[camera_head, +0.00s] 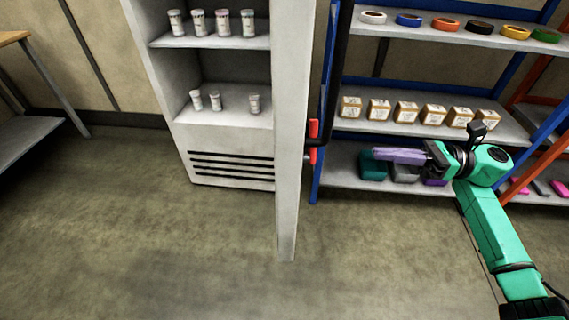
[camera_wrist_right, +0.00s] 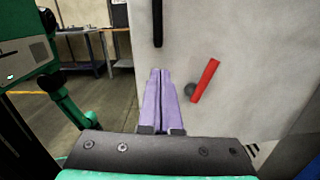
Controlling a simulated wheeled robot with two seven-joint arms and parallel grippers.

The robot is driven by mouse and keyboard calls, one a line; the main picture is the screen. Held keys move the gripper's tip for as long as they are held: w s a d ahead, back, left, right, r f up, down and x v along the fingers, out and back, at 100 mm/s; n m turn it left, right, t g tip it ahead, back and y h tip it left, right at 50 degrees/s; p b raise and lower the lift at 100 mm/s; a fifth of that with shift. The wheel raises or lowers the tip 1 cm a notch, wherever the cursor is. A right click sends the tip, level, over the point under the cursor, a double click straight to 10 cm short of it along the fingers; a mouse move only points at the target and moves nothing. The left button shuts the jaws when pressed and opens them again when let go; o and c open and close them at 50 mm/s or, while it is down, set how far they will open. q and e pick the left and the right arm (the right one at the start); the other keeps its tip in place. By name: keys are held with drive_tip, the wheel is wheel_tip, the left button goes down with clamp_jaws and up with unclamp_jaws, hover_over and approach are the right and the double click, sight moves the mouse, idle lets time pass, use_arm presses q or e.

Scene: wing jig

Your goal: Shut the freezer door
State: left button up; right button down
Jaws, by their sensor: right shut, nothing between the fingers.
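The freezer (camera_head: 232,165) stands open, its inside facing me. Its white door (camera_head: 290,120) swings out toward me and shows nearly edge-on in the head view. The door's outer face (camera_wrist_right: 240,45) fills much of the right wrist view. It bears a black bar handle (camera_wrist_right: 157,22) and a red lever (camera_wrist_right: 205,80), which also shows in the head view (camera_head: 313,140). My right gripper (camera_head: 377,154) is shut and empty, to the right of the door on its outer side. Its purple fingers (camera_wrist_right: 160,73) point toward the door; contact cannot be told. My left gripper is not in view.
Small lidded vials (camera_head: 248,23) stand on the freezer shelves. A blue-framed rack (camera_head: 470,38) with tape rolls, boxes and bins is behind my right gripper. A table (camera_head: 14,37) stands at the far left. The floor (camera_head: 180,260) in front is clear.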

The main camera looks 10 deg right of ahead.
use_arm(q)
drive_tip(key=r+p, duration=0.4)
drive_tip(key=p, duration=0.1)
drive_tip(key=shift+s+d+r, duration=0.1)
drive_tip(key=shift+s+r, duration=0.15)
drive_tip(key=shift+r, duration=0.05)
use_arm(e)
drive_tip(key=a+n+g, duration=0.1)
drive_tip(key=a+n, duration=0.1)
drive_tip(key=a, duration=1.2)
drive_tip(key=shift+r, duration=0.25)
drive_tip(key=shift+s+a, duration=0.1)
